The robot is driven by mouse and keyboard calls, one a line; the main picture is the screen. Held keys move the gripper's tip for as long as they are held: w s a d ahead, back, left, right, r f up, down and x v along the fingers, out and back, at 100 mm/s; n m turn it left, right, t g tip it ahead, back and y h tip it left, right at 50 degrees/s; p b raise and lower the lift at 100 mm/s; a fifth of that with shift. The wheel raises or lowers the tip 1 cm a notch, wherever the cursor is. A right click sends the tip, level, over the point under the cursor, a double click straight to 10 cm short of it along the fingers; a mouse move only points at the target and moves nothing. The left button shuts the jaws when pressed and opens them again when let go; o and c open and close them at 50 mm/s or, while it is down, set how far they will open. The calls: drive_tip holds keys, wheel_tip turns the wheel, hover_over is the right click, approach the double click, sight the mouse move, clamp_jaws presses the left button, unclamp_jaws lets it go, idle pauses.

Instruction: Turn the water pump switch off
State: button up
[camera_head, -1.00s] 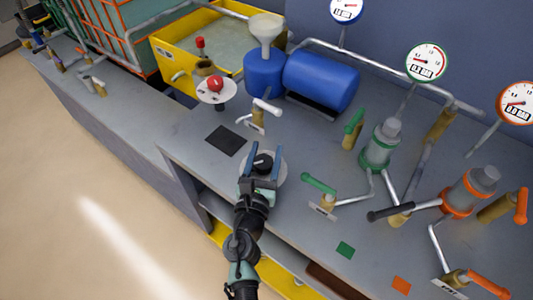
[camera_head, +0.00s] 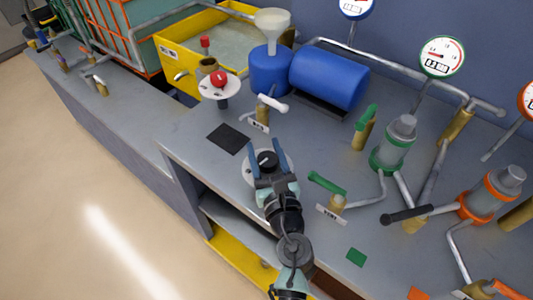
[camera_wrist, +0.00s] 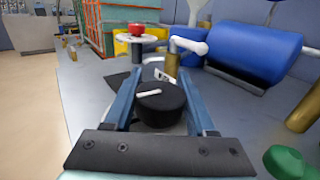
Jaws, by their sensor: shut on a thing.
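The water pump switch is a round black knob (camera_head: 267,160) on a light grey disc (camera_head: 250,170) near the bench's front edge. In the wrist view the knob (camera_wrist: 160,108) fills the space between the fingers, and a white pointer line lies nearly sideways across its top. My gripper (camera_head: 265,148) is at the knob, with one blue finger on each side. It is shut on the knob. The knob's near lower side and part of the disc are hidden behind my gripper.
A red button on a white disc (camera_head: 219,82) and a white-handled valve (camera_head: 272,102) stand behind the knob. A green-handled valve (camera_head: 327,184) is to the right. A dark square (camera_head: 228,138) lies flat at the left. Blue tanks (camera_head: 328,78) stand at the back.

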drive_tip(key=shift+s+a+n+g+y+b, duration=0.15)
drive_tip(key=shift+n+g+y+b, duration=0.25)
drive_tip(key=shift+n+y, duration=0.4)
drive_tip(key=shift+a+n+g+y+b, duration=0.1)
drive_tip(key=shift+n+g+y+b, duration=0.3)
drive_tip(key=shift+y, duration=0.7)
drive_tip(key=o, duration=1.4)
drive_tip(key=v, duration=1.1)
drive_tip(key=shift+s+d+f, duration=0.1)
drive_tip(key=shift+s+d, duration=0.45)
drive_tip(key=shift+s, duration=0.25)
drive_tip(key=shift+c, duration=0.2)
